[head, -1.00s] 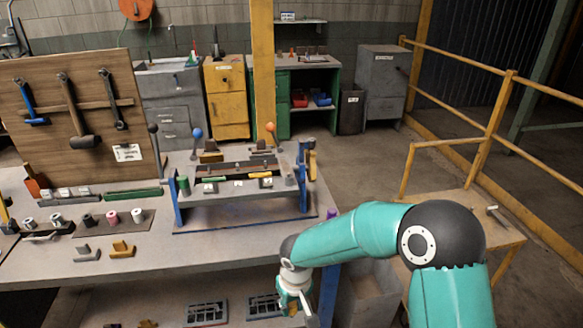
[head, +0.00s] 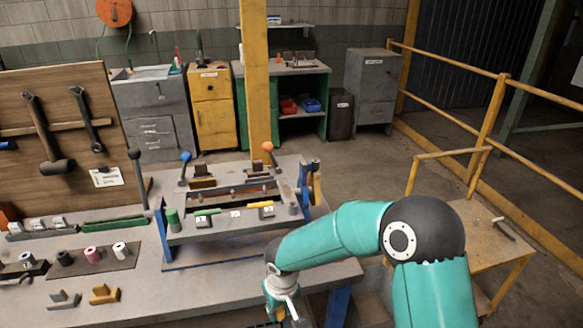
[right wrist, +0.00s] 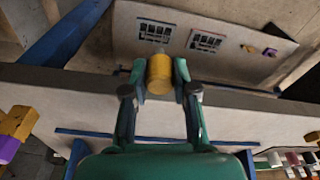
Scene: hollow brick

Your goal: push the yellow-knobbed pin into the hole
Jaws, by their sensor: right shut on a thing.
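In the right wrist view my right gripper (right wrist: 160,76) is shut on a yellow cylinder (right wrist: 159,74), which looks like the pin's knob. In the head view my right gripper (head: 280,303) hangs low, at the bench's front edge and nearer than the fixture. The knob is not clear there. The fixture (head: 222,229) stands on the bench with blue end posts and several small coloured parts on top. I cannot tell which hole is the pin's. My left gripper is not in view.
The bench (head: 205,290) carries a row of spools (head: 93,254) and a yellow block (head: 104,294) at left. The tool board (head: 70,130) stands behind. A small side table (head: 480,235) is at right. In the wrist view a shelf panel (right wrist: 225,45) lies beyond the bench edge.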

